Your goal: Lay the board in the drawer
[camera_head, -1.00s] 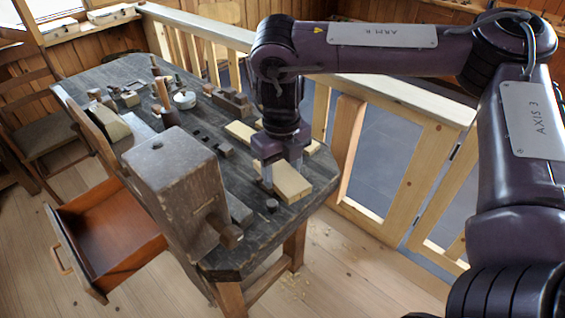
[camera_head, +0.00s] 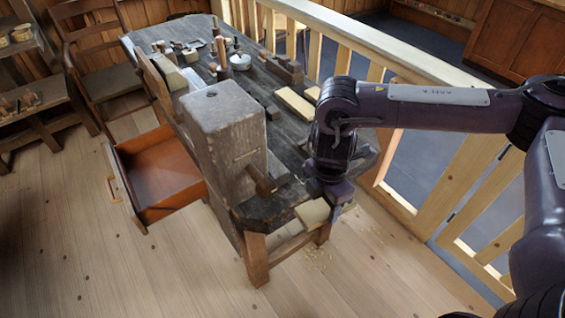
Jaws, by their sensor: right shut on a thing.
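The drawer (camera_head: 118,183) is pulled out from the left side of the dark workbench (camera_head: 275,206). It is open, and its orange-brown inside looks empty. My right gripper (camera_head: 338,207) is shut on a pale wooden board (camera_head: 313,212), holding it near the bench's front right corner. The board is partly hidden by the gripper, and whether it touches the bench edge is hard to tell. The wooden vise block stands between the board and the drawer. My left gripper is not in view.
The tall grey wooden vise block (camera_head: 225,135) rises at the bench's near end, with a handle (camera_head: 262,180) sticking out. Another pale board (camera_head: 294,105) lies on the bench. A wooden railing (camera_head: 340,35) runs along the right. The floor (camera_head: 90,270) left of the bench is clear.

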